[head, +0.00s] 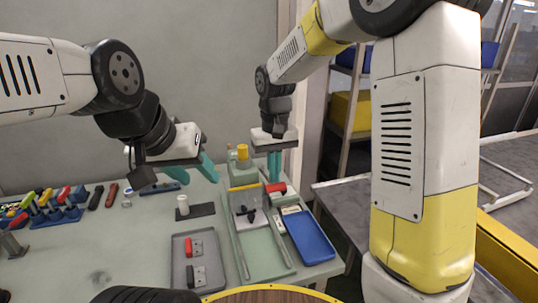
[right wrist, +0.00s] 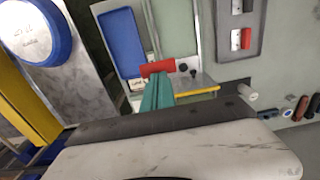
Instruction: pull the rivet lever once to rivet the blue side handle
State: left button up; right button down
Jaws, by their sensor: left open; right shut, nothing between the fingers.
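The red lever grip (head: 276,187) sits at the right side of the green rivet station (head: 243,176), which has a yellow knob on top. It also shows in the right wrist view (right wrist: 157,68). My right gripper (head: 275,178) is shut and empty, its teal fingertips (right wrist: 155,98) right at the red grip; I cannot tell whether they touch it. My left gripper (head: 187,175) is open and empty above the table, left of the station. I cannot make out a blue side handle; small dark parts (head: 246,212) show under the station's yellow-edged clear guard.
A blue tray (head: 308,235) lies right of the green track (head: 262,250). A grey tray (head: 178,262) holds a red and a black handle. Several coloured tools lie at the far left. Shelves stand behind on the right.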

aim_at(276, 185)
jog(key=shift+s+d+f, duration=0.1)
jog(key=shift+s+f, duration=0.2)
jog(key=shift+f, duration=0.35)
jog(key=shift+s+d+f, duration=0.1)
jog(key=shift+s+f, duration=0.15)
jog(key=shift+f, duration=0.35)
jog(key=shift+s+f, duration=0.15)
jog(key=shift+f, duration=1.05)
jog(key=shift+r, duration=5)
notch_tip(276, 185, up, 10)
jog(key=shift+s+d, duration=0.2)
jog(key=shift+s, duration=0.25)
jog(key=s+d+f+m+t+y, duration=0.1)
jog(key=s+d+f+t, duration=0.1)
jog(key=s+d, duration=0.4)
jog(key=s+d+f+m+t+y, duration=0.1)
jog(key=s+d+t, duration=0.3)
jog(key=s, duration=0.5)
jog(key=d+f+m, duration=0.1)
jog(key=d, duration=0.1)
jog(key=shift+d, duration=0.35)
